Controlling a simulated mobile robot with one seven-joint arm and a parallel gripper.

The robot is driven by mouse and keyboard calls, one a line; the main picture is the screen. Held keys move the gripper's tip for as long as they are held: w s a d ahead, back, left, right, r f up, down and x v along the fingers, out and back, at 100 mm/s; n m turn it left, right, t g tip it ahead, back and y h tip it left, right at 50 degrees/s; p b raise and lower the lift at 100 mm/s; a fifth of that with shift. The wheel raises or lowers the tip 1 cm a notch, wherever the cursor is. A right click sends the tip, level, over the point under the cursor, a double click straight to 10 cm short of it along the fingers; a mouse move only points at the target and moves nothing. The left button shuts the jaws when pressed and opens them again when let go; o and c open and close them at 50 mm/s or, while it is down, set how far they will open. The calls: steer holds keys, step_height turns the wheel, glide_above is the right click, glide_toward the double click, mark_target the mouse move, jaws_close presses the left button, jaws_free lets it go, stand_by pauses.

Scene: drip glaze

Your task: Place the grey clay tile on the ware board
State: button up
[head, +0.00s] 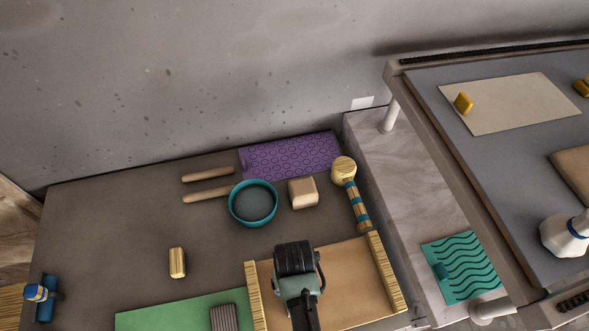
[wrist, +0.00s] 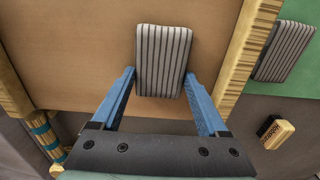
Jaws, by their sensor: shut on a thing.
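A grey ribbed clay tile (wrist: 163,60) is between the two blue fingers of my gripper (wrist: 160,78) in the wrist view. My gripper is shut on its near end, and the far end sticks out past the fingertips. Beneath it is the tan ware board (wrist: 80,45) with pale wooden rails; I cannot tell whether the tile touches the board. In the head view my arm hides the held tile over the ware board (head: 352,285). A second grey ribbed tile (head: 224,318) lies on the green mat (head: 160,318); it also shows in the wrist view (wrist: 271,52).
Behind are a teal bowl (head: 253,203), a beige block (head: 303,193), a wooden mallet-like tool (head: 350,190) and a purple mat (head: 290,157). A raised grey table (head: 500,170) stands to the right. The table's left middle is mostly clear.

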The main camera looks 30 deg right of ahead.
steer(key=o, duration=1.5)
steer(key=shift+c, duration=0.2)
step_height(320, 180, up, 12)
steer(key=w+r+n+t+h, duration=0.1)
steer(key=w+r+t+h, duration=0.1)
steer(key=w+r+t, duration=1)
steer(key=w+a+r+t, duration=0.1)
steer(key=w+r, duration=0.4)
steer(key=r, duration=0.5)
steer(key=w+a+r+t, duration=0.1)
steer(key=w+r, duration=0.4)
steer(key=r, duration=0.4)
steer(key=s+a+r+n+t, duration=0.1)
steer(key=a+r+t, duration=0.15)
steer(key=r, duration=0.55)
steer(key=a+r+t, duration=0.1)
steer(key=r+t, duration=0.2)
steer(key=r, duration=0.5)
steer(key=s+a+r+t+y, duration=0.1)
steer(key=s+r+t, duration=0.3)
steer(key=r, duration=0.5)
steer(key=s+a+r+n+t+y, duration=0.1)
steer(key=s+a+r+t, duration=0.2)
steer(key=s+r, duration=0.4)
step_height(320, 180, up, 2)
steer(key=shift+s+a+r+t, duration=0.1)
steer(key=shift+s+a+t, duration=0.05)
steer(key=shift+t, duration=0.3)
